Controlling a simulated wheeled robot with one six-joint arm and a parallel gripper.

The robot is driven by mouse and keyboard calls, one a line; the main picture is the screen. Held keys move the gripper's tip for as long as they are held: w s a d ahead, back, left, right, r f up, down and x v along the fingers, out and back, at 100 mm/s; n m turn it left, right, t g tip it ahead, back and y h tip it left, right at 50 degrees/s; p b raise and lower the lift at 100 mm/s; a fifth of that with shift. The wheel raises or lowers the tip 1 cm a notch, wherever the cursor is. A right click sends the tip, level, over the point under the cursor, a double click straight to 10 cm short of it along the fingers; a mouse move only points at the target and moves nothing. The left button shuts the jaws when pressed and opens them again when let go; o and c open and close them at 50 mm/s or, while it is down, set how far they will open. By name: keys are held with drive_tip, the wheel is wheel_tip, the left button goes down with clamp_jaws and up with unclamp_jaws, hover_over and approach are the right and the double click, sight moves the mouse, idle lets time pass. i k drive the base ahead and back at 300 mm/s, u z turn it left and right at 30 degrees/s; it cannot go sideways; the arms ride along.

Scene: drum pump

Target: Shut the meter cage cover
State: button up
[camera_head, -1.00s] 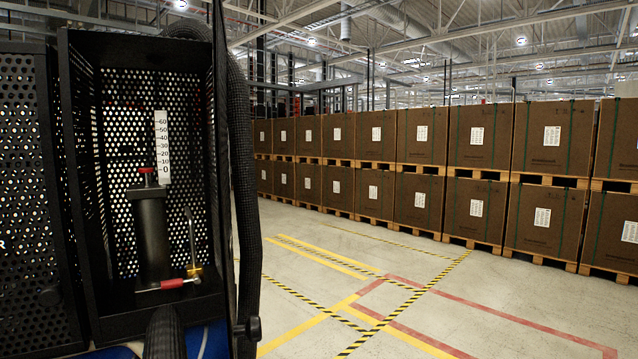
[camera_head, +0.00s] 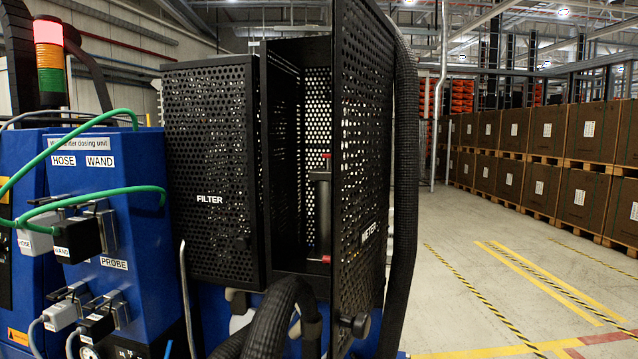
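The meter cage (camera_head: 282,150) is a black perforated metal box in the middle of the head view. Its cover (camera_head: 364,140), a perforated panel lettered METER, stands swung open toward me at the cage's right side, seen at a steep angle. A dark round knob (camera_head: 355,325) sits at the cover's lower edge. My gripper is not in view.
The FILTER cage (camera_head: 210,190) is closed, left of the meter cage. The blue dosing unit (camera_head: 120,240) with green cables and a signal light (camera_head: 50,60) stands further left. A thick black hose (camera_head: 275,320) curves in front below. Open floor (camera_head: 480,290) lies right, before stacked boxes (camera_head: 580,140).

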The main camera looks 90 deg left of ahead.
sight(363, 40)
drive_tip(key=u, duration=3.05)
drive_tip(key=i, duration=0.5)
drive_tip(key=k, duration=1.15)
drive_tip(key=z, duration=0.35)
drive_tip(key=i, duration=0.65)
drive_tip(key=u, duration=0.45)
